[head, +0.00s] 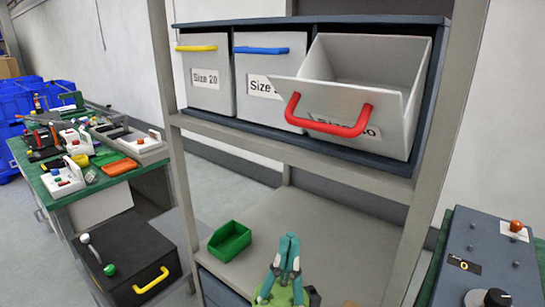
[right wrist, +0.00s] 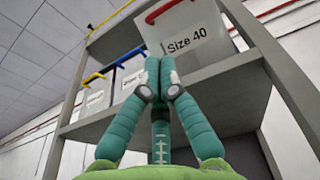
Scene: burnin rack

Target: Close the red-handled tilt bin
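The red-handled tilt bin (head: 410,115) is at the right end of the upper shelf row. It is tipped forward and open, with its empty-looking inside showing. Its red handle (head: 328,127) sticks out at the front, and its label is seen at a steep angle. In the right wrist view the bin (right wrist: 207,22) reads "Size 40". My right gripper (head: 290,240) is below and in front of the bin, pointing up, apart from it. Its green fingers (right wrist: 158,62) are together with nothing visible between them. My left gripper is not in view.
A yellow-handled bin (head: 207,75) and a blue-handled bin (head: 262,72) sit closed beside it. The rack's shelf edge (head: 300,155) runs under the bins. A green tray (head: 230,242) sits on the lower surface. Cluttered bench at left; control panel (head: 485,250) at right.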

